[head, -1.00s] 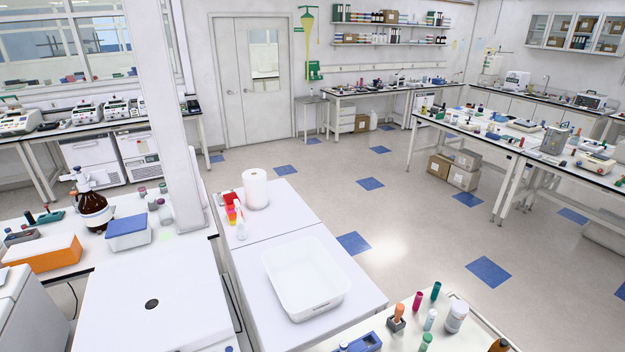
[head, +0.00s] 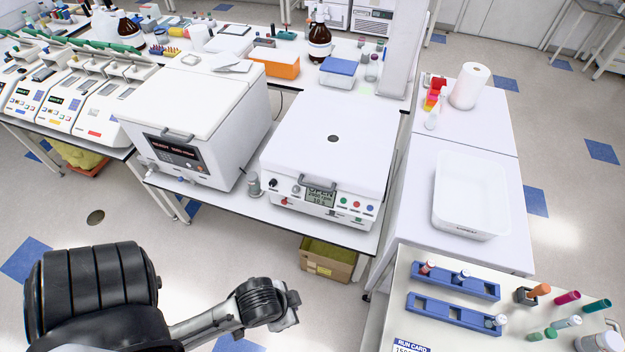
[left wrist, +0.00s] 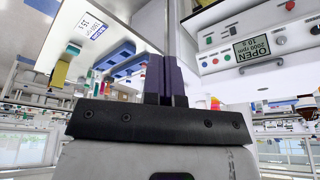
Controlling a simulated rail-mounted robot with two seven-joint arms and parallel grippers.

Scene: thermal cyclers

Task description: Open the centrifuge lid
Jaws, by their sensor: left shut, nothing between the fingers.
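The centrifuge (head: 290,192) is a white box on the bench, with a display reading OPEN, a knob and coloured buttons on its front. Its flat white lid (head: 335,140), with a dark round hole in the middle, is down. A grey handle (head: 316,186) sits at the lid's front edge. My left gripper (head: 292,308) is in front of and below the centrifuge, apart from it. In the left wrist view its dark fingers (left wrist: 165,78) are together and empty, and the centrifuge's front panel (left wrist: 215,62) shows upside down at upper right. My right gripper is not in view.
A second white machine (head: 190,110) with a READY display stands left of the centrifuge. A small grey-capped bottle (head: 254,185) stands between them. A cardboard box (head: 328,260) is under the bench. At right are a white tub (head: 470,232) and blue tube racks (head: 455,274).

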